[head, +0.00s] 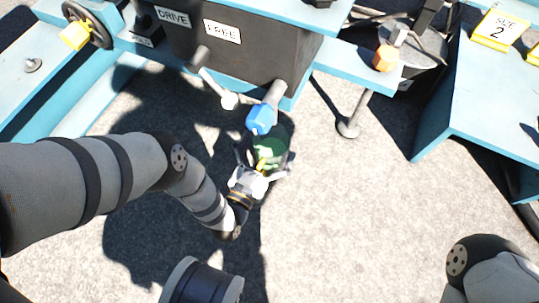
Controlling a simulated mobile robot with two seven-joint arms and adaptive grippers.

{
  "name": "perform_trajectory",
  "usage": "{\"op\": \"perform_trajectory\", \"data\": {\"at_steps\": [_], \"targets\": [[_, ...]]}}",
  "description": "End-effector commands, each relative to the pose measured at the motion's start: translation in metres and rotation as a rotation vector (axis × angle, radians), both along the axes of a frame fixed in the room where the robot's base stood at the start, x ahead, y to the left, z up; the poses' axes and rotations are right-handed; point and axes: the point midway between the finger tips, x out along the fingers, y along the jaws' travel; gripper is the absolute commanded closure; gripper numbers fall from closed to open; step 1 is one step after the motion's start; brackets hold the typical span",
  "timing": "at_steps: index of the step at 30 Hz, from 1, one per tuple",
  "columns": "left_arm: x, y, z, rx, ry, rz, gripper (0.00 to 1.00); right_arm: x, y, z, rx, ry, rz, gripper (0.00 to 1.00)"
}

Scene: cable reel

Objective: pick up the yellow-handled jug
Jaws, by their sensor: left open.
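The jug (274,142) is a greenish, see-through vessel standing low beneath a blue-ended spout (262,119). Part of its yellow handle (264,161) shows on the side toward my left gripper. My left gripper (263,170) reaches in from the left and is open at the handle, with one finger on either side of it. I cannot tell whether the fingers touch the handle. The gripper hides the near part of the jug. My right gripper is out of view; only part of my right arm shows at the lower right.
A dark box (262,55) labelled DRIVE and FREE stands on the blue frame (350,68) above the jug. A metal lever (217,87) and a grey foot (348,128) are near it. An orange knob (386,58) is further right. The concrete floor (350,220) is clear.

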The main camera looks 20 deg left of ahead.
Motion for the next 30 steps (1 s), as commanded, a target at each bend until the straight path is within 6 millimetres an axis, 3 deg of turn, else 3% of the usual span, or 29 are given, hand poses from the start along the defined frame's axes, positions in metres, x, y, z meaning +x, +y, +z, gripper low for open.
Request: {"op": "perform_trajectory", "data": {"at_steps": [7, 18, 30], "targets": [[0.003, 0.0001, 0.0, 0.0, 0.001, 0.0, 0.05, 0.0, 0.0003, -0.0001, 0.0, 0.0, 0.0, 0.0], [0.0027, 0.0001, -0.0002, 0.0, 0.002, 0.0, 0.87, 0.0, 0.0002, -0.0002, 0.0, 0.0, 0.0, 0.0], [0.003, -0.0001, 0.0067, -0.001, 0.0, -0.001, 0.87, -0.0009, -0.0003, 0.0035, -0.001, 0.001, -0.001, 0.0]]}}
